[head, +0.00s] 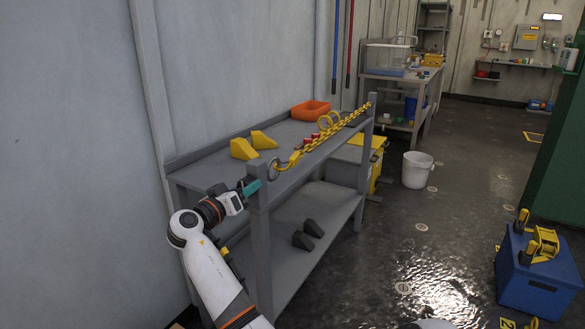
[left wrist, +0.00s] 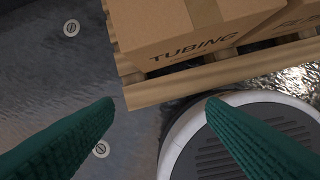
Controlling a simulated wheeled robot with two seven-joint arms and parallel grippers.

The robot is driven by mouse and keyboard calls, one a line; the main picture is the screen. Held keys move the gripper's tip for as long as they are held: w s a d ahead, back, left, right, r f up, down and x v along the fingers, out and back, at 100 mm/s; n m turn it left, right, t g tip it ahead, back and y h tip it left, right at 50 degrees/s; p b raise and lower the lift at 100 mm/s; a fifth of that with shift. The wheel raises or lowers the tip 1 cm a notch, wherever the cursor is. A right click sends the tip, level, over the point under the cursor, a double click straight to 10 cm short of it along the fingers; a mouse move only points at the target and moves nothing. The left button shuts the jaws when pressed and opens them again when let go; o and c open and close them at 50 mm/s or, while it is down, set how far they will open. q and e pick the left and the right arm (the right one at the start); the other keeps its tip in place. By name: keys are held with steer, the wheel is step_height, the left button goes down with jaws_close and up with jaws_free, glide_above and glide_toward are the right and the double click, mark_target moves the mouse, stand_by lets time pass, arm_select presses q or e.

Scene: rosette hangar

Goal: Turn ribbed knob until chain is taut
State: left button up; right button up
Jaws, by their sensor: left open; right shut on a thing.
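The yellow chain (head: 335,129) runs along the front edge of the grey bench, from a grey ring (head: 273,169) at the near end to the far post. It looks nearly straight; I cannot tell any small sag. My right gripper (head: 251,187) is at the bench's near end, beside the corner post and just below the ring. Its teal fingers are shut on what appears to be the ribbed knob, which the fingers hide. My left gripper (left wrist: 160,105) is open and empty in the left wrist view, over the floor, away from the bench.
Yellow wedges (head: 263,140), an orange bin (head: 311,110) and yellow rings lie on the bench (head: 205,168). Dark wedges (head: 308,234) sit on its lower shelf. A white bucket (head: 417,170) and a blue box (head: 538,275) stand right. The left wrist view shows a TUBING carton (left wrist: 190,30) on a pallet (left wrist: 215,75).

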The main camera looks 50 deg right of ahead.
steer(key=shift+a+f+m+b, duration=0.3)
steer(key=shift+m+b, duration=0.2)
steer(key=shift+b, duration=0.45)
arm_select(q)
steer(key=b+v, duration=0.3)
steer(key=v, duration=0.6)
arm_select(e)
steer(key=shift+f+m, duration=0.3)
steer(key=shift+m, duration=0.4)
steer(key=shift+w+r+m+b, duration=0.1)
steer(key=shift+r+m+b, duration=0.35)
steer(key=shift+b, duration=0.4)
arm_select(q)
steer(key=w+d+r+t+h, duration=0.1)
steer(key=w+d+r+t, duration=0.1)
steer(key=w+t, duration=0.3)
steer(key=shift+w+d+r+t, duration=0.25)
steer(key=shift+w+r+t, duration=0.2)
steer(key=shift+w, duration=1.5)
steer(key=shift+w, duration=0.1)
